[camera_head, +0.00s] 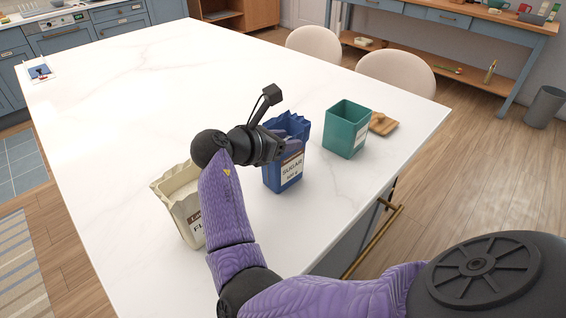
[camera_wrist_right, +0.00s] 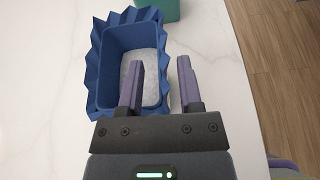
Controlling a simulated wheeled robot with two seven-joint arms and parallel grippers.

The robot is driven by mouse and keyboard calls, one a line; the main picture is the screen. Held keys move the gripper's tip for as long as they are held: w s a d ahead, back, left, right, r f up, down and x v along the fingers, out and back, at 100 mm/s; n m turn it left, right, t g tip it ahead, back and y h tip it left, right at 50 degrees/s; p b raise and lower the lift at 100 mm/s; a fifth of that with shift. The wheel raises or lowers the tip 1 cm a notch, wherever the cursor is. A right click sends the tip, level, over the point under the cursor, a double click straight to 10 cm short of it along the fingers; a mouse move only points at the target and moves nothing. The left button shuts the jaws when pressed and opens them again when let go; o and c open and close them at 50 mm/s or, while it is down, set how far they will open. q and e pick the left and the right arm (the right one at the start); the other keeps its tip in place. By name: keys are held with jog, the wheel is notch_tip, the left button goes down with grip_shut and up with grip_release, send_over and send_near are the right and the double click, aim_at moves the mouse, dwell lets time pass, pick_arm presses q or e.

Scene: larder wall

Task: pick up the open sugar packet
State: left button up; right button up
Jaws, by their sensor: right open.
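The open sugar packet (camera_head: 290,175) is blue, with a jagged top edge and a label reading SUGAR. It stands upright on the white counter. The right wrist view looks down into the packet (camera_wrist_right: 98,62), with pale sugar (camera_wrist_right: 150,82) inside. My right gripper (camera_head: 281,146) is at the packet's top and hides part of it in the head view. In the right wrist view the gripper (camera_wrist_right: 160,75) is open, one finger over the packet's opening and the other outside its right wall. I cannot tell how deep the fingers reach. My left gripper is not in view.
An open cream flour packet (camera_head: 180,190) stands left of my arm. A teal canister (camera_head: 345,130) stands right of the sugar, with a wooden lid (camera_head: 383,124) beside it.

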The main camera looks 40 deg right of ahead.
jog(key=shift+d+f, duration=0.15)
jog(key=shift+d, duration=0.2)
grip_shut()
dwell(1.2)
